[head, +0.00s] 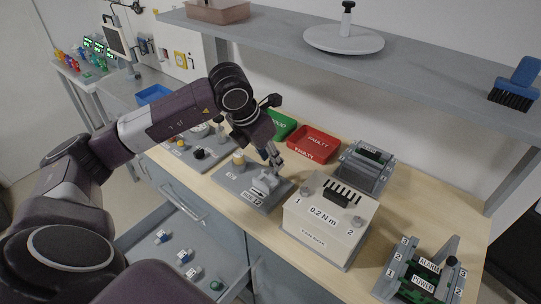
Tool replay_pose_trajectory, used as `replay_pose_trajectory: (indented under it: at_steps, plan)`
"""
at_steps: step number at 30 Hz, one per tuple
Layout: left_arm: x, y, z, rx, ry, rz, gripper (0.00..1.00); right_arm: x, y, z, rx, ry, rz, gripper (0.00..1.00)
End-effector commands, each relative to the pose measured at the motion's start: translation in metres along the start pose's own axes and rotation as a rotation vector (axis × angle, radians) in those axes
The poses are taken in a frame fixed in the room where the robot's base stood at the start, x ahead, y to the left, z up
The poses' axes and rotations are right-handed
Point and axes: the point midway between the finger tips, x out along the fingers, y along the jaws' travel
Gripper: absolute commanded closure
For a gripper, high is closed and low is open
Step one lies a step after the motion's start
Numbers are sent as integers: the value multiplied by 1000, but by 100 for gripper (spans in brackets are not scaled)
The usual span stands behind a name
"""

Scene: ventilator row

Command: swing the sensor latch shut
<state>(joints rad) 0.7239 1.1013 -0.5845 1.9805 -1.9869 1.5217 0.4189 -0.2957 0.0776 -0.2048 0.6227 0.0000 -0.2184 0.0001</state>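A grey plate (232,183) lies on the wooden worktop, with a small yellow-topped part at its back left and a pale grey raised fitting (266,182) near its front right. That fitting may carry the sensor latch; it is too small to tell the latch apart or how far it stands open. My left gripper (276,163) points down just above and behind the fitting. Its fingers look close together, but whether they are shut or touch anything is unclear. My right gripper is not in view.
Right of the plate stands a white box (326,226) marked 0.2 N m. Behind are a red FAULTY tray (314,144) and a green tray (283,124). A shelf (430,72) overhangs the back. Below the worktop an open drawer (165,272) holds several small parts.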

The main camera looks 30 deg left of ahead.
Motion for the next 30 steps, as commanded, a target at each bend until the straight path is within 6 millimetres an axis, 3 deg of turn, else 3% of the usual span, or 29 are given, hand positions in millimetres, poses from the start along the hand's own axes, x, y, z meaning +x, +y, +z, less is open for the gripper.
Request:
replay_pose_trajectory:
  at_steps: [8,17,30]
  plan:
    - [3,0,0,1,0,-1,70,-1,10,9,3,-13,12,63]
    - [3,0,0,1,-1,0,100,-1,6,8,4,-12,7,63]
    - [4,4,0,108,-2,-44,100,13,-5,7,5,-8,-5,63]
